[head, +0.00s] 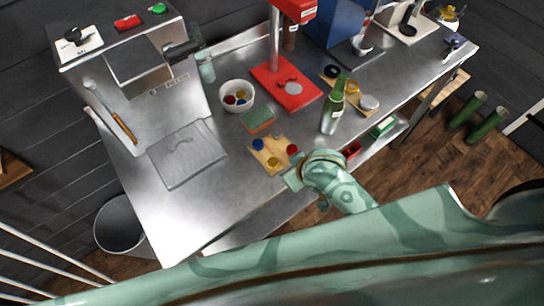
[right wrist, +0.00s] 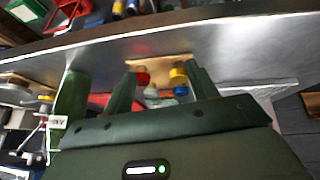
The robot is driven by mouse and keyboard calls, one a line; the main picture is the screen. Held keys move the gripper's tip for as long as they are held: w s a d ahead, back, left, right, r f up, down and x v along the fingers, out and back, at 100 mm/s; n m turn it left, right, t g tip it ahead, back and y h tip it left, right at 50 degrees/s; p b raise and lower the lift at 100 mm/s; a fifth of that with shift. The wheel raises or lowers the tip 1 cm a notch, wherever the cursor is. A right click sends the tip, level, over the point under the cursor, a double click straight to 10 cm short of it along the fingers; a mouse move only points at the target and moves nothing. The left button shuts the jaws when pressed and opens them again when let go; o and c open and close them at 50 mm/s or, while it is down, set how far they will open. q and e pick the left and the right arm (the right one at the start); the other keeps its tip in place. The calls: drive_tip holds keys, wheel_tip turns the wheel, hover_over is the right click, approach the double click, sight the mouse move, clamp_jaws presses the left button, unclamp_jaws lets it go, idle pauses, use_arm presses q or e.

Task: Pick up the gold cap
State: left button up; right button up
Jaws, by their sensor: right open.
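The gold cap (head: 272,161), yellow in tone, sits on a small wooden board (head: 281,144) at the front of the steel bench. A blue cap (head: 258,145) and a red cap (head: 292,149) share the board. In the right wrist view the gold cap (right wrist: 178,76) shows beside the right-hand finger, with the red cap (right wrist: 142,77) near the other finger. My right gripper (head: 291,180) is just in front of the board, at the bench edge. Its fingers (right wrist: 161,82) are apart, with nothing visibly held. My left gripper is out of view.
A green bottle (head: 333,108) stands right of the board. A green-topped sponge (head: 257,119), a white bowl (head: 237,95) and a red-based stand (head: 286,86) are behind. A grey lid (head: 187,155) lies left. Bare steel lies at the front left.

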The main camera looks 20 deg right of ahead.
drive_tip(key=w+a+r+m+y, duration=0.1)
drive_tip(key=w+a+r+y, duration=0.1)
drive_tip(key=w+a+r, duration=0.3)
wheel_tip(320, 180, up, 9)
drive_tip(key=m+g+h+p, duration=0.3)
drive_tip(key=m+g, duration=0.3)
drive_tip(key=m, duration=0.2)
hover_over(273, 159)
drive_tip(key=f+b, duration=0.1)
drive_tip(key=f, duration=0.2)
drive_tip(key=f+b, duration=0.2)
drive_tip(key=f, duration=0.1)
drive_tip(key=f+b, duration=0.2)
drive_tip(key=f, duration=0.2)
drive_tip(key=shift+d, duration=0.4)
drive_tip(key=f+b, duration=0.1)
drive_tip(key=f, duration=0.1)
drive_tip(key=f+b, duration=0.1)
drive_tip(key=f, duration=0.1)
drive_tip(key=f+b, duration=0.1)
drive_tip(key=f, duration=0.1)
drive_tip(key=shift+a, duration=0.35)
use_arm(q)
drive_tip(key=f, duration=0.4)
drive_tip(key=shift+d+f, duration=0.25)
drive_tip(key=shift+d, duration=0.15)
use_arm(e)
drive_tip(key=shift+r, duration=0.15)
drive_tip(key=shift+c, duration=0.4)
drive_tip(key=c, duration=1)
